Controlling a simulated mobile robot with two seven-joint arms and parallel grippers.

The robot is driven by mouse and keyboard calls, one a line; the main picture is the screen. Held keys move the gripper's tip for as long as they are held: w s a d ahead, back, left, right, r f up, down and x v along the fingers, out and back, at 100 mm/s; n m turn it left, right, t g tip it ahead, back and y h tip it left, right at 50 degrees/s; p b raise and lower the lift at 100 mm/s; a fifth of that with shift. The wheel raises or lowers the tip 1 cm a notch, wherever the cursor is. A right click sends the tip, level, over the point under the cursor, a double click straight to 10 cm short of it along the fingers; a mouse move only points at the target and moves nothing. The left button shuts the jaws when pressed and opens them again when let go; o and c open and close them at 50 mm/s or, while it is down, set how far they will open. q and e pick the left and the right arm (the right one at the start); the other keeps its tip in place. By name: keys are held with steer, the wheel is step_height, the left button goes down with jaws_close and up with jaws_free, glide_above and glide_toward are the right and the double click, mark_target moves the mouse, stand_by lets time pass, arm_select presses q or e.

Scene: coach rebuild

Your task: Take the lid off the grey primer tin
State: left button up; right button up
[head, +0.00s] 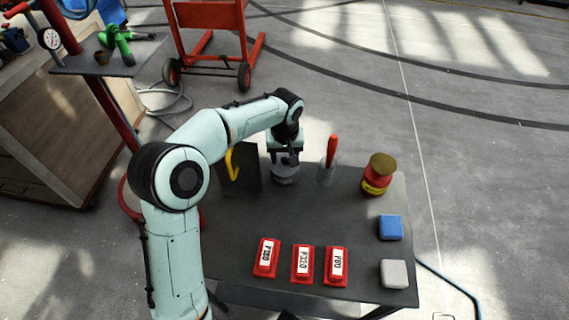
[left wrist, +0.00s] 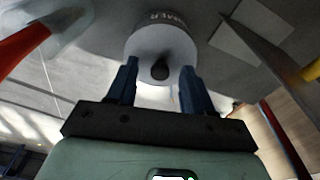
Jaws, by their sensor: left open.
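The grey primer tin (head: 284,177) stands upright near the back of the dark table, and it also shows in the left wrist view (left wrist: 185,30) with lettering on its side. Its pale lid (left wrist: 150,88) is on it and has a dark knob (left wrist: 160,69) in the middle. My left gripper (head: 287,160) is over the tin, pointing down. In the left wrist view its two blue fingers (left wrist: 158,76) are open, one on each side of the knob, with gaps visible. My right gripper is not in view.
On the table (head: 225,268) are three red labelled sanding blocks (head: 302,264), a blue block (head: 390,228), a grey block (head: 394,273) and a red tin (head: 376,176).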

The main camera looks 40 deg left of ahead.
arm_select(q)
jaws_close()
